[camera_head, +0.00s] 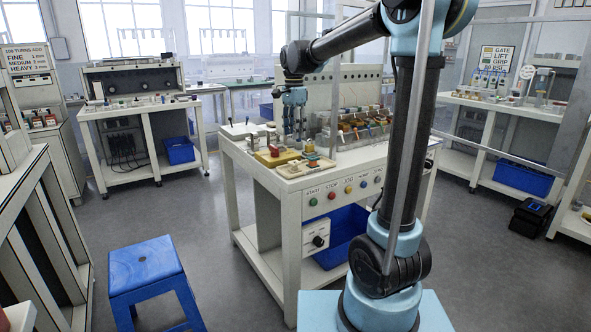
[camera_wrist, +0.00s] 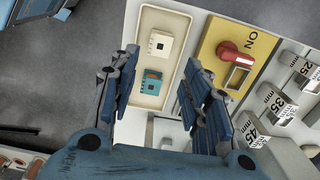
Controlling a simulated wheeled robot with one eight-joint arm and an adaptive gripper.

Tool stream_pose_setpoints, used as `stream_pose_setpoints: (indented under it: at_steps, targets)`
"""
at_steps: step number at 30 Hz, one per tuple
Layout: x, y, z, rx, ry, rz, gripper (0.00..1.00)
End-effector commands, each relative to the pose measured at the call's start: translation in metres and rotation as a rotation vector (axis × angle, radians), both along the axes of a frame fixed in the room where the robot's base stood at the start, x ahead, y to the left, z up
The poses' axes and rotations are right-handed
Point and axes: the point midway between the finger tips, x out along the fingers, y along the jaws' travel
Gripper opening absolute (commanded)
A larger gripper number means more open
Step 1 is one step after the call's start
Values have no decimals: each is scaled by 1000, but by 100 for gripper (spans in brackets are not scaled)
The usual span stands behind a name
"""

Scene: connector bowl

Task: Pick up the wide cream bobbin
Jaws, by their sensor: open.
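A cream, square-faced piece (camera_wrist: 160,44) with a small dark centre, which looks like the cream bobbin, lies in a shallow cream tray (camera_wrist: 179,21) in the wrist view. A teal piece with a pale patch (camera_wrist: 152,80) lies below it in the same tray. My gripper (camera_wrist: 160,62) is open, with one finger on each side of the tray and nothing held between them. The cream piece shows just beyond the fingertips. In the head view my gripper (camera_head: 294,98) points down over the workbench; the cream piece is too small there to tell.
A yellow plate (camera_wrist: 213,42) with a red switch (camera_wrist: 229,51) lies right of the tray. Metal blocks marked in mm (camera_wrist: 275,103) stand farther right. In the head view, a bin rack (camera_head: 355,128) stands right of my gripper on the bench (camera_head: 345,160).

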Motion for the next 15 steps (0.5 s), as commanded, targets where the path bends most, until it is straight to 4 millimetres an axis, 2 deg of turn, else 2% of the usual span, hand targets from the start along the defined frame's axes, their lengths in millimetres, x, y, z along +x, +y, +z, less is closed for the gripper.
stream_pose_setpoints:
  at_steps: [9,15]
  targets:
    - [0,0,-55,0,0,1,43]
    - [0,0,-79,0,0,1,43]
